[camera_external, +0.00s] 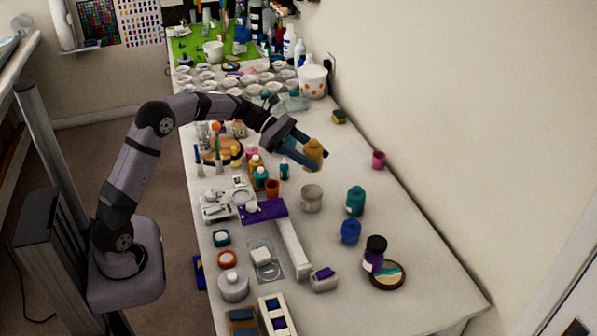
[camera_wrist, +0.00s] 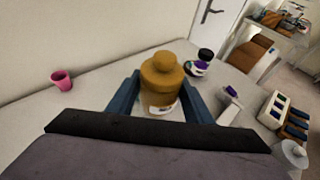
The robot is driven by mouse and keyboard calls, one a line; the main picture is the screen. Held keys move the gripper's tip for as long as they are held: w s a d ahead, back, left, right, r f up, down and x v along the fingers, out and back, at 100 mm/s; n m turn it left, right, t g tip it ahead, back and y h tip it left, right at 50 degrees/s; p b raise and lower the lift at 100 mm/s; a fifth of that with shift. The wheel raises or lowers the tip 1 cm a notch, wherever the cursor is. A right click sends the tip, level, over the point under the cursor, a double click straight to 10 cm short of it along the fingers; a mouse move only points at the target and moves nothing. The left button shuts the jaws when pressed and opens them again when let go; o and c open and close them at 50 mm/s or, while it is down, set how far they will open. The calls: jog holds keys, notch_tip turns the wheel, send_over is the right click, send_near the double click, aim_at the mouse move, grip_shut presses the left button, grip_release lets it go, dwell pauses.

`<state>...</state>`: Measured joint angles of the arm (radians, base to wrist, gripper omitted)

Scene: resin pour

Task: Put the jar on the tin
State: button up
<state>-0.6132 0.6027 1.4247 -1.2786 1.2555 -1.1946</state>
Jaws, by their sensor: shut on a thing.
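A mustard-yellow jar with a narrower rounded top (camera_external: 314,151) is between the fingers of my gripper (camera_external: 310,156), held upright above the table. In the wrist view the jar (camera_wrist: 162,78) stands between the two blue fingers of my gripper (camera_wrist: 160,98). A pale grey-white round container, which looks like the tin (camera_external: 312,199), stands on the table below the jar in the external view. A gap shows between them there; how well they line up in depth I cannot tell. In the wrist view the jar hides most of what is under it.
A teal jar (camera_external: 355,201), a blue jar (camera_external: 350,232) and a dark-lidded jar (camera_external: 375,253) stand to the right. A pink cup (camera_external: 378,159) is near the wall. Several bottles and an orange cup (camera_external: 272,188) crowd the left.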

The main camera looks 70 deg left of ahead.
jog(key=shift+f+p, duration=0.65)
jog(key=shift+f, duration=3.65)
jog(key=shift+f, duration=0.2)
jog(key=o, duration=1.3)
jog(key=shift+r, duration=0.2)
jog(key=b+v, duration=0.2)
jog(key=v, duration=1)
